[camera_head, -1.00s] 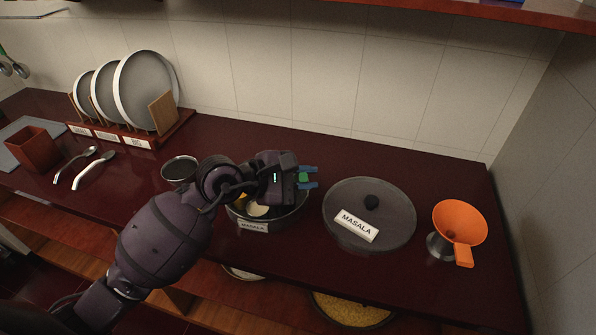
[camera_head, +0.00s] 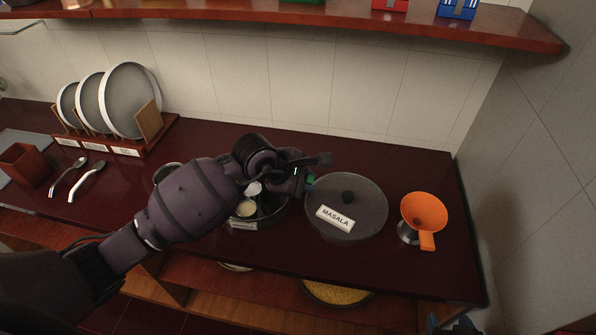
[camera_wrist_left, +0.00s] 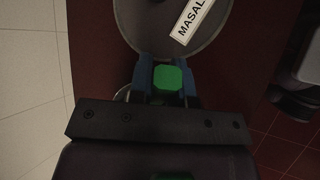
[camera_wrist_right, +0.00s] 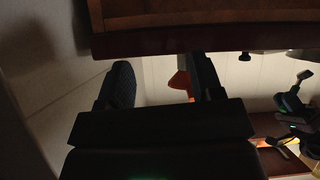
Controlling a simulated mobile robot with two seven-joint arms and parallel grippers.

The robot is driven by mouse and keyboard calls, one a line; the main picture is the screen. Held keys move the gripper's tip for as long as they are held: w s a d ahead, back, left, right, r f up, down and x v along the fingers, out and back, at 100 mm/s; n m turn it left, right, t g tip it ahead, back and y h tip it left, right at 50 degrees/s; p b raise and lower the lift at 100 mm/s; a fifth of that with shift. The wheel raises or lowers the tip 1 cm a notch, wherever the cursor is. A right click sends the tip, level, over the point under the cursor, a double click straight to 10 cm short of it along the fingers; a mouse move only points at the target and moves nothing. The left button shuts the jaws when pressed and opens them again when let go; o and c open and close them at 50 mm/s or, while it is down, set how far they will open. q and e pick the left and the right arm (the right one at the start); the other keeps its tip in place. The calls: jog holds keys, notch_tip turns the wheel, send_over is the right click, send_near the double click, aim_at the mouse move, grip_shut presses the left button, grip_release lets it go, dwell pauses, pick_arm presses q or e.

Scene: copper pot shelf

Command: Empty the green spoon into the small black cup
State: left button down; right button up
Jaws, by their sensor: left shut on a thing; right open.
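My left gripper (camera_head: 306,181) is shut on the green spoon's handle (camera_wrist_left: 167,78), above the gap between the open masala pot (camera_head: 272,212) and its lid. A pale round shape (camera_head: 253,188) above the pot may be the spoon's bowl; what it holds is unclear. A small dark cup (camera_head: 163,171) stands left of the pot, mostly behind my left arm. My right gripper (camera_wrist_right: 160,75) is open and empty; only a bit of it shows at the head view's bottom right.
The dark lid labelled MASALA (camera_head: 372,207) lies right of the pot. An orange funnel (camera_head: 425,210) sits on a metal container further right. Two spoons (camera_head: 86,181) and a plate rack (camera_head: 128,150) stand at the left. A shelf (camera_head: 420,32) hangs above.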

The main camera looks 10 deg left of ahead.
pick_arm(q)
jog(key=w+d+g+y, duration=0.3)
jog(key=d+g+y, duration=0.1)
jog(key=d+y, duration=0.1)
jog(key=shift+w+f+g+y+b, duration=0.3)
jog(key=shift+f+g+y+b, duration=0.1)
jog(key=shift+y, duration=0.3)
pick_arm(e)
jog(key=shift+s+f, duration=0.35)
jog(key=shift+s, duration=0.05)
pick_arm(q)
notch_tip(320, 180, up, 6)
jog(key=p, duration=0.1)
pick_arm(e)
jog(key=shift+r, duration=0.35)
